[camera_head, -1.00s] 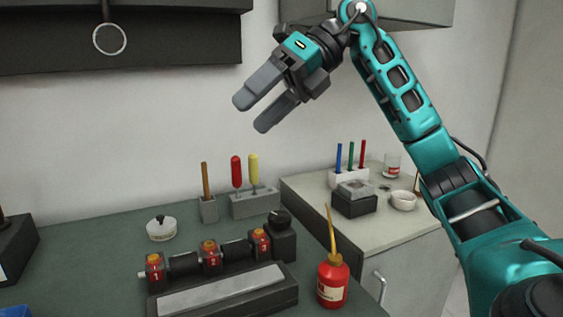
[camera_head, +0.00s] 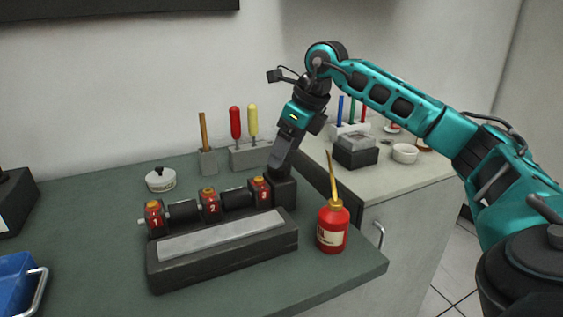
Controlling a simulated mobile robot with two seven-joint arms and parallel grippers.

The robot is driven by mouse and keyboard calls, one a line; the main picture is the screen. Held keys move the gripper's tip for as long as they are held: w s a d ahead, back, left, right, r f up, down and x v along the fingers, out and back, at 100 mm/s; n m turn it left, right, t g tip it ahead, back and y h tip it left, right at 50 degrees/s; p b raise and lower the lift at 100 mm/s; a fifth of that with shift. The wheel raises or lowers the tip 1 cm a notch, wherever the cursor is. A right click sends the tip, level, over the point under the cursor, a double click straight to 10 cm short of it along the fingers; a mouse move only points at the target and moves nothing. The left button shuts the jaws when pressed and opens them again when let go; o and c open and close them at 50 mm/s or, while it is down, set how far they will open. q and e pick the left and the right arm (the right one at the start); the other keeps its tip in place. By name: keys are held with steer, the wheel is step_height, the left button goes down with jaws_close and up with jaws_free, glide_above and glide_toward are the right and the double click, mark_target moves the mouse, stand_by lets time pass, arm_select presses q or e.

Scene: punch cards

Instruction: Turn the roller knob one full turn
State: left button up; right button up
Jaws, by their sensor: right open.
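The punch card device (camera_head: 222,262) stands on the green bench, with a light grey plate along its front and red numbered blocks 1, 2 and 3 on a roller. A black housing (camera_head: 286,193) stands at the roller's right end. The roller knob on top of this housing is mostly hidden behind my fingers. My right gripper (camera_head: 281,164) points down at the knob, its jaws open. I cannot tell whether the fingers touch the knob or straddle it. My left gripper is out of view.
A red oil can (camera_head: 332,229) with a tall spout stands close to the right of the device. Screwdrivers in a grey holder (camera_head: 251,156) stand behind it. A white lidded pot (camera_head: 160,180) is at the back left, and a blue tray (camera_head: 17,284) is at the left edge.

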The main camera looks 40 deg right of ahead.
steer(key=shift+x, duration=1.7)
steer(key=c, duration=1)
steer(key=shift+r, duration=0.1)
steer(key=shift+c, duration=0.3)
